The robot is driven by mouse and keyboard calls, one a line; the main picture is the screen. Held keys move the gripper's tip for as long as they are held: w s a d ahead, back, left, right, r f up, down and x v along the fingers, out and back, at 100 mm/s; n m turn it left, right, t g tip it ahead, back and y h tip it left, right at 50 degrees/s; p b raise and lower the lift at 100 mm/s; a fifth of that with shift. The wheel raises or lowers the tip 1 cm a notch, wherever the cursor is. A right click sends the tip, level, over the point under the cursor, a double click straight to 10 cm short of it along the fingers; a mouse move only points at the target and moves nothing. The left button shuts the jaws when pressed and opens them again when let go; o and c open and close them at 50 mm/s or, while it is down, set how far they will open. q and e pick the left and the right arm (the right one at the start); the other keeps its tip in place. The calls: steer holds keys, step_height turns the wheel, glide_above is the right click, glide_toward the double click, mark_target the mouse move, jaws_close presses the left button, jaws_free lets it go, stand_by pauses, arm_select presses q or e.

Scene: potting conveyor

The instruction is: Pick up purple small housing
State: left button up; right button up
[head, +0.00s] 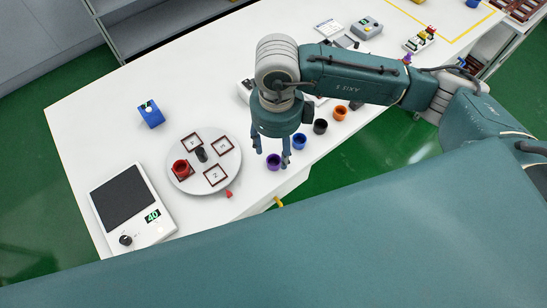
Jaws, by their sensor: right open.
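The purple small housing (273,161) is a small round cup on the white table, near its front edge. My right gripper (272,160) points down at the purple housing, with one finger on each side of it in the picture. The fingers are apart. I cannot tell whether they are level with the housing or above it. My left gripper is not in the head view.
Blue (299,141), black (320,126) and orange (340,113) housings stand in a row to the right. A turntable (231,158) carries a red housing (180,168). A panel device (161,227) and a blue box (151,114) are at the left.

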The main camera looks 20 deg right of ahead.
mark_target(274, 164)
steer(key=shift+f, duration=0.5)
steer(key=shift+w+f, duration=0.15)
steer(key=shift+f, duration=0.15)
steer(key=f+p, duration=0.2)
steer(key=f, duration=0.2)
steer(key=shift+a+f+p, duration=0.2)
steer(key=shift+a+p, duration=0.05)
steer(key=shift+p, duration=0.15)
steer(key=shift+f, duration=0.4)
steer(key=shift+w, duration=0.1)
steer(key=shift+c, duration=0.3)
steer(key=c, duration=0.9)
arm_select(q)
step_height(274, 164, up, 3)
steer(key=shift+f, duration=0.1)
arm_select(e)
steer(key=shift+o, duration=0.2)
